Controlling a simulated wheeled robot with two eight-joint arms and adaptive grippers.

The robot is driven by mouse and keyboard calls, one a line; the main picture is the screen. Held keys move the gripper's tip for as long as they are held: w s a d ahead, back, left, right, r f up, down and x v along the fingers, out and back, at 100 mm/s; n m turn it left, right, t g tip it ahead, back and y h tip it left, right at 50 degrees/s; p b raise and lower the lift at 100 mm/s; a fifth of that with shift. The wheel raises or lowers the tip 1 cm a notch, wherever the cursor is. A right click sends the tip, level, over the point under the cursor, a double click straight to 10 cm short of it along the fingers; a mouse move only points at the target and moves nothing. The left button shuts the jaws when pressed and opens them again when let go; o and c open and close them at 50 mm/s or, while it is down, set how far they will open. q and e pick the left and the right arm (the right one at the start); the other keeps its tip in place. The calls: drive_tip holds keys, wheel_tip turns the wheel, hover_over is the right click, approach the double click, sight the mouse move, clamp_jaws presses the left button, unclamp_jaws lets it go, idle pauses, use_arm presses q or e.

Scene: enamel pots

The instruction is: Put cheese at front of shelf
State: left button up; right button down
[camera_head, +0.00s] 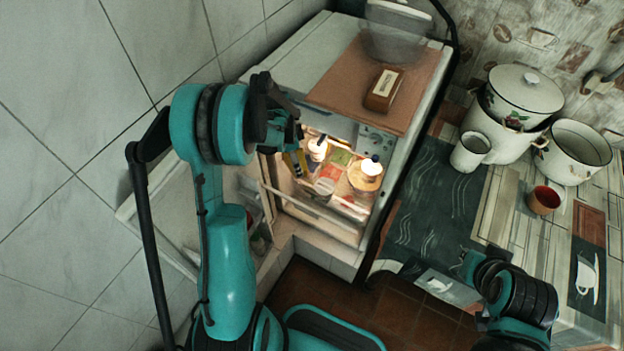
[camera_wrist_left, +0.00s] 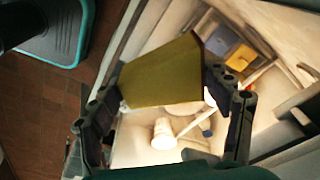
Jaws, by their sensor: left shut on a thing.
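The cheese, a yellow wedge (camera_wrist_left: 160,75), is between the two fingers of my left gripper (camera_wrist_left: 164,84) in the left wrist view. In the head view, my left gripper (camera_head: 287,140) is at the upper left of the open fridge, and a yellow edge of the cheese (camera_head: 295,164) shows just below it. The lit fridge shelf (camera_head: 322,213) holds a white bottle (camera_head: 317,149), a jar (camera_head: 365,176) and flat packages (camera_head: 332,172). I cannot tell whether the cheese touches the shelf. My right gripper (camera_head: 474,264) is at the lower right, with its fingers unclear.
The fridge door (camera_head: 165,212) stands open on the left. A brown box (camera_head: 384,89) lies on the fridge top. Enamel pots (camera_head: 523,95), a white mug (camera_head: 470,152) and a red-brown cup (camera_head: 544,200) stand on the right counter. Several items crowd the fridge shelf.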

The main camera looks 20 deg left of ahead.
sight(299, 184)
use_arm(q)
drive_tip(key=shift+w+f, duration=0.1)
drive_tip(key=shift+f, duration=0.25)
drive_tip(key=f+b, duration=0.2)
drive_tip(key=f, duration=0.2)
drive_tip(key=f+b, duration=0.2)
drive_tip(key=f, duration=0.2)
drive_tip(key=shift+s+f, duration=0.2)
drive_tip(key=shift+f, duration=0.25)
drive_tip(key=shift+f, duration=0.2)
drive_tip(key=o, duration=1.3)
drive_tip(key=shift+r, duration=0.1)
